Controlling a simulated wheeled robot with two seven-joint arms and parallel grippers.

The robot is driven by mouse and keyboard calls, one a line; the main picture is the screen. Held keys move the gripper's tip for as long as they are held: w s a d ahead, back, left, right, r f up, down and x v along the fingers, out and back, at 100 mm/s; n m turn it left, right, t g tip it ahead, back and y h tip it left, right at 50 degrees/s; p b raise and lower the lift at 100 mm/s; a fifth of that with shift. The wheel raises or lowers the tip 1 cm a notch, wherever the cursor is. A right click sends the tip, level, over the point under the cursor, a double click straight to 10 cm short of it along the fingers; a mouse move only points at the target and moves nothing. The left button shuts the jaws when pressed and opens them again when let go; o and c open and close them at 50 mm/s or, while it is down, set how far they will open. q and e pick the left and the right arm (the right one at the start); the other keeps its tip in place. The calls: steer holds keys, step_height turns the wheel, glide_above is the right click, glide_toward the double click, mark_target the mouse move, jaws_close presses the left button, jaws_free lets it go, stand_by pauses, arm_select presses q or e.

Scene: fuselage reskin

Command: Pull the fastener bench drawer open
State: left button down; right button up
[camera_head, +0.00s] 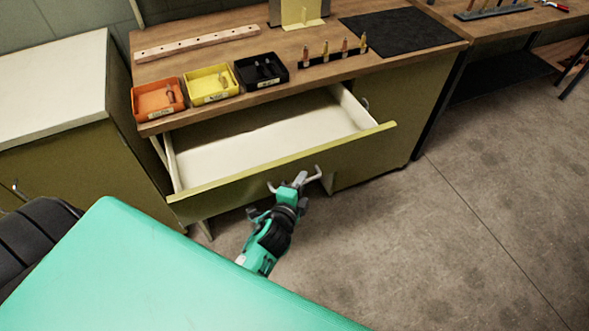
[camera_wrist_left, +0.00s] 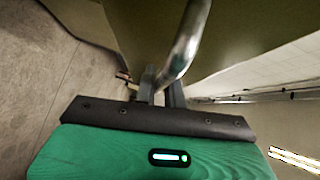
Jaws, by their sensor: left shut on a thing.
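The fastener bench drawer (camera_head: 350,150) stands pulled out from under the wooden bench top (camera_head: 300,77). Its pale inside (camera_head: 270,140) shows and looks empty. A curved metal handle (camera_head: 313,175) is on the olive drawer front. My left gripper (camera_head: 299,180) is at this handle, in front of the drawer. In the left wrist view the handle bar (camera_wrist_left: 187,45) runs down between the fingers of my left gripper (camera_wrist_left: 160,88), which is shut on it. The fingertips are partly hidden by the bar. My right gripper is not in view.
On the bench top stand an orange bin (camera_head: 158,99), a yellow bin (camera_head: 211,84) and a black bin (camera_head: 261,71). A drilled strip (camera_head: 197,43) and a dark mat (camera_head: 401,31) lie behind. A pale-topped cabinet (camera_head: 52,90) stands left. The floor (camera_head: 480,190) at right is clear.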

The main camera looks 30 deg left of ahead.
arm_select(q)
steer(key=shift+s+d, duration=0.2)
steer(key=shift+d, duration=0.1)
steer(key=c, duration=1.8)
jaws_free()
steer(key=shift+o, duration=0.2)
steer(key=s+r+b, duration=0.2)
steer(key=s, duration=1.1)
steer(key=shift+s+d, duration=0.35)
steer(key=shift+d, duration=0.1)
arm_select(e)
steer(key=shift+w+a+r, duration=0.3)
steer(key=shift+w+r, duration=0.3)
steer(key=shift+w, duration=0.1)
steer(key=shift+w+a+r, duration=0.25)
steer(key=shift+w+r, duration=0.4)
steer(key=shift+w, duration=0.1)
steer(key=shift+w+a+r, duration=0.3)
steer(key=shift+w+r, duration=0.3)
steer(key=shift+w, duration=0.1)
